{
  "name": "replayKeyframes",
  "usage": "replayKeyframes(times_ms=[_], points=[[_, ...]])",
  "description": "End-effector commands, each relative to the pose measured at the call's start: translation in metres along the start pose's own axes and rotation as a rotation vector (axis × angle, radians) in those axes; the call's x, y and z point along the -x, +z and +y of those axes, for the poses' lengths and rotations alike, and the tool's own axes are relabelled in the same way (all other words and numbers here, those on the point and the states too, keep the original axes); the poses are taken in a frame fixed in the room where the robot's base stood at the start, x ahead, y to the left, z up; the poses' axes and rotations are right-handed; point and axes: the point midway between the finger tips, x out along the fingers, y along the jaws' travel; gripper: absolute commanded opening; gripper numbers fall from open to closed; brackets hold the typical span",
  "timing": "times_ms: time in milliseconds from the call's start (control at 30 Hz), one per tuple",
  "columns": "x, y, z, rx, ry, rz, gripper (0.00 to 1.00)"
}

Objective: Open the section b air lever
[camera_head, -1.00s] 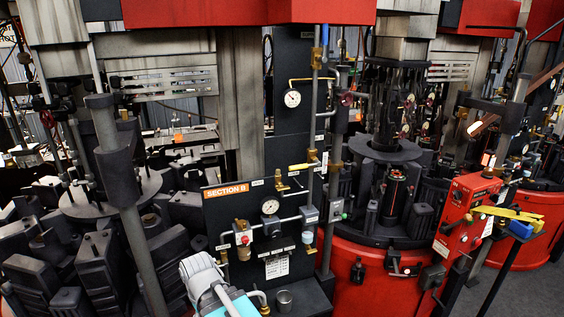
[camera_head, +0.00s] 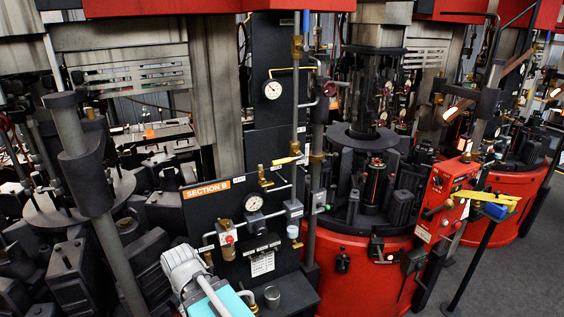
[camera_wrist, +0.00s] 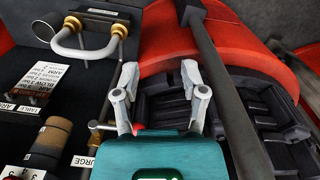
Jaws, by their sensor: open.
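The dark Section B panel (camera_head: 192,213) stands upright in the middle of the head view, with an orange name strip. A yellow-handled lever (camera_head: 284,161) sits on the grey pipes above the panel's top right. A smaller brass valve (camera_head: 263,178) is just left of it. No readable label there tells which one is the air lever. My gripper (camera_wrist: 160,74) is open and empty in the wrist view, its two grey fingers apart. In the head view only my arm and teal wrist part show, low in front of the panel; the fingertips are out of sight.
A pressure gauge (camera_head: 254,203) and a red-capped regulator (camera_head: 227,238) are on the panel. A vertical grey column (camera_head: 107,225) stands to the left. The red machine base (camera_head: 350,275) and a red control box (camera_head: 440,205) are to the right. Grey floor (camera_head: 520,260) is open at far right.

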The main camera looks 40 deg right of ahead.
Motion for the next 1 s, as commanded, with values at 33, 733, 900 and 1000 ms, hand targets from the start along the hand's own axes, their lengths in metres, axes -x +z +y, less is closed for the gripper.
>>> replayKeyframes(times_ms=[33,733,900,1000], points=[[0.002,-0.001,0.003,0.008,0.011,-0.001,0.55],[0.115,-0.047,0.145,0.545,0.682,-0.326,0.55],[0.162,-0.057,0.179,0.672,0.841,-0.509,0.55],[0.194,-0.064,0.196,0.737,0.924,-0.635,0.55]])
